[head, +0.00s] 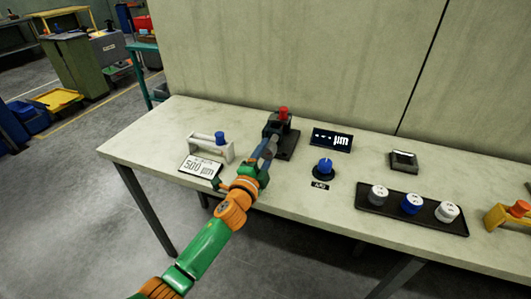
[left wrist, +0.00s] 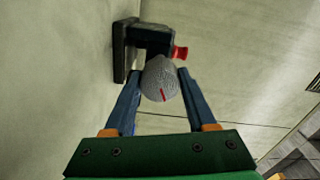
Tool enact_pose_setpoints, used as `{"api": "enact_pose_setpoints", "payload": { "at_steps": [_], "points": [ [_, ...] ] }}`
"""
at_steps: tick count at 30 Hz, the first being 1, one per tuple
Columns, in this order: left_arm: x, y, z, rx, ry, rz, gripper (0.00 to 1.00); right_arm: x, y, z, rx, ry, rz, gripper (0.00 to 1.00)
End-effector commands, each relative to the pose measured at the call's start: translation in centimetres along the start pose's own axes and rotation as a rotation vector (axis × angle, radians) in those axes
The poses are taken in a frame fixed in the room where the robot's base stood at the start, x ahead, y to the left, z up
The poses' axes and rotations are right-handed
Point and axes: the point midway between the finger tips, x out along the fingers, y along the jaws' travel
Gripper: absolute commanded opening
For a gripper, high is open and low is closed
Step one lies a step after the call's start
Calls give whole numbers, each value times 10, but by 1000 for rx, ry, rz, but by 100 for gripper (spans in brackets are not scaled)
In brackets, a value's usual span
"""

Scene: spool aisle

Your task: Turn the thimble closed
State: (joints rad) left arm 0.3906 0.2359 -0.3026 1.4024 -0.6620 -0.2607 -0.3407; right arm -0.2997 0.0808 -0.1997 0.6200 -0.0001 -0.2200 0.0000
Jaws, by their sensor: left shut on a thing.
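The thimble (left wrist: 160,80) is a grey knurled drum with a red line on its face, seen in the left wrist view. It sits on a dark device with a stand (head: 288,146) and a red knob (head: 283,113), near the back of the bench. My left gripper (head: 268,148) reaches the device from the front. Its two blue fingers are shut on the thimble, one on each side, in the left wrist view. In the head view the thimble is hidden behind the gripper. My right gripper is in neither view.
Left of the device are a white frame with a blue knob (head: 219,137) and a "500 µm" card (head: 200,167). To the right are a dark µm display (head: 331,140), a blue dial (head: 324,167), a small dark box (head: 403,161) and a black tray (head: 428,222) with three capped pieces.

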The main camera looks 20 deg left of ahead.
Motion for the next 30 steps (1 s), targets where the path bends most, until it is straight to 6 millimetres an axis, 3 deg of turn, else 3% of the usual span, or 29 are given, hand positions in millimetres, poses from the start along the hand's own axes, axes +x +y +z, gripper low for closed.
{"api": "enact_pose_setpoints", "payload": {
  "at_steps": [30],
  "points": [
    [0, -4, -1, 965, -1, -3, 1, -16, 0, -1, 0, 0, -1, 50]
  ]
}}
